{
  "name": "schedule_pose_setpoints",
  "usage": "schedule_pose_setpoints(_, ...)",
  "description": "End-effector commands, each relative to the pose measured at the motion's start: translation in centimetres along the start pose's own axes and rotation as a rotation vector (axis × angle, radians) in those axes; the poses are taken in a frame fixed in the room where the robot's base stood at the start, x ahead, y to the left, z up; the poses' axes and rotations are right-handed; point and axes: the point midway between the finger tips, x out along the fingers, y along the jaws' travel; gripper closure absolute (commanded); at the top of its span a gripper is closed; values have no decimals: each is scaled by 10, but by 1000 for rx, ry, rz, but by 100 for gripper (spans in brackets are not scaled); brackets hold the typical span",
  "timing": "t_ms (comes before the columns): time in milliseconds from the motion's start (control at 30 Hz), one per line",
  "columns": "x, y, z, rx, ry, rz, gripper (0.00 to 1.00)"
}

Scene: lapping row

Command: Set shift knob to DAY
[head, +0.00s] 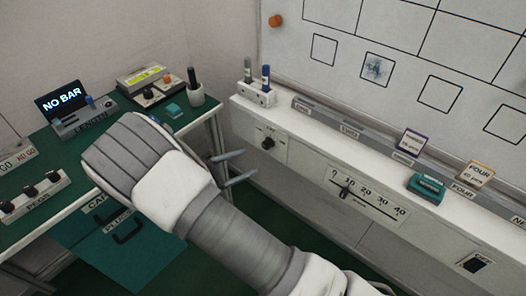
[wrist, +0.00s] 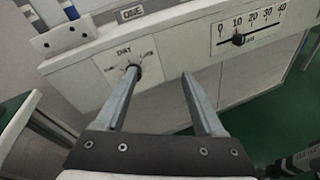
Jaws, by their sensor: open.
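The shift knob (head: 268,143) is a small black knob on a pale plate on the front of the white wall ledge. In the wrist view the knob (wrist: 138,71) shows beside the left fingertip, which partly covers it. A label above it there seems to read DAY; the other labels are too blurred to read. I cannot tell which mark the knob points to. My gripper (head: 250,162) is open and empty, its fingers pointing toward the ledge front, just below the knob in the head view. In the wrist view the gripper (wrist: 160,72) has the knob off-centre, toward its left finger.
A slider with a 0 to 40 scale (head: 345,190) is to the right on the same ledge. A marker holder (head: 257,96), cards and a teal block (head: 427,187) stand on top. A green desk (head: 60,150) with devices is at left. The space below the ledge is clear.

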Motion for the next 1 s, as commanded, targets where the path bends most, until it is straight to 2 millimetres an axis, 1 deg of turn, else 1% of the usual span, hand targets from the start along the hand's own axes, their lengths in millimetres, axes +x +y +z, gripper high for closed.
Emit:
schedule_pose_setpoints(33, -7, -2, -24, -41, -26, 62, 30)
schedule_pose_setpoints(100, -16, -1, -44, -83, -56, 135, 30)
schedule_pose_setpoints(200, -27, -1, -66, -125, -87, 214, 30)
schedule_pose_setpoints(333, -34, 0, -79, -153, -110, 271, 30)
schedule_pose_setpoints(467, -29, 2, -82, -160, -117, 285, 30)
schedule_pose_setpoints(567, -16, 5, -81, -160, -116, 281, 30)
schedule_pose_setpoints(667, 4, 10, -79, -160, -116, 280, 30)
schedule_pose_setpoints(1000, 76, 32, -72, -159, -115, 279, 30)
